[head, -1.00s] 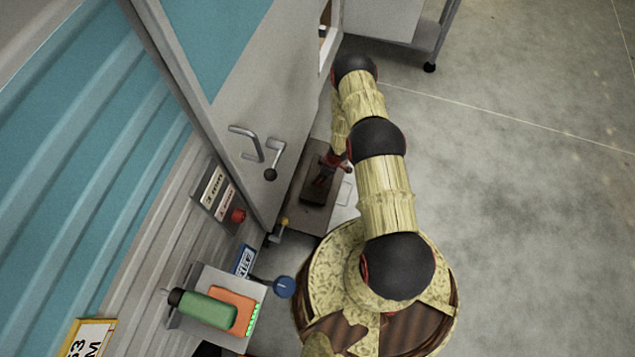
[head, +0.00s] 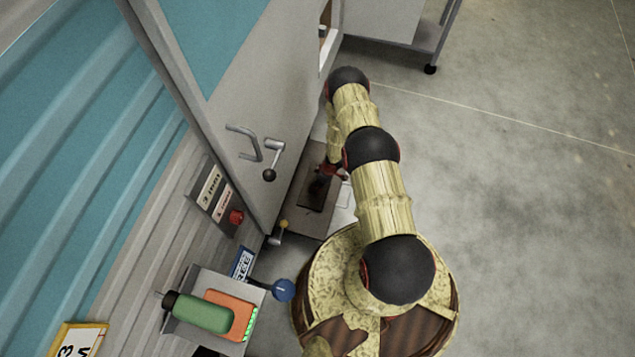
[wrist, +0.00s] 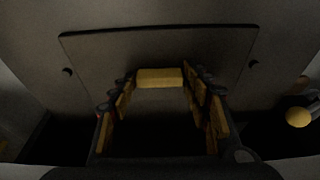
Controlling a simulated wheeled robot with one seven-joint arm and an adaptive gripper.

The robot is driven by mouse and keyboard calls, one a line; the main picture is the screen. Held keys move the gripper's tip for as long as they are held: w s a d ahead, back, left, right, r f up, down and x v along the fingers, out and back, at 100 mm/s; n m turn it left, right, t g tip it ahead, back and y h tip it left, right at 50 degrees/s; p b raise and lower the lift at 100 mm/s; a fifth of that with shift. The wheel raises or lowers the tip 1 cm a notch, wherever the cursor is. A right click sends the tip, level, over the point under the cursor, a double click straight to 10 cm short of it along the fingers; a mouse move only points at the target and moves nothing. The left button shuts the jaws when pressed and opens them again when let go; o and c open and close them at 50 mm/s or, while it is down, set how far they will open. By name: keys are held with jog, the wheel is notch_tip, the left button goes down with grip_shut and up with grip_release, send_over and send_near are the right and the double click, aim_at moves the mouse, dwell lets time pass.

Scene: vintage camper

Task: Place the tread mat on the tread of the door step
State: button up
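The door (head: 260,90) with its handle is left of my arm. A small shelf (head: 235,281) with a green bottle (head: 200,312) and orange box stands nearer, beside a blue knob (head: 283,290). A wheeled cart (head: 400,20) is at the back. Floor at right is clear.

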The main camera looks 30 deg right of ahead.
jog(key=o, duration=0.3)
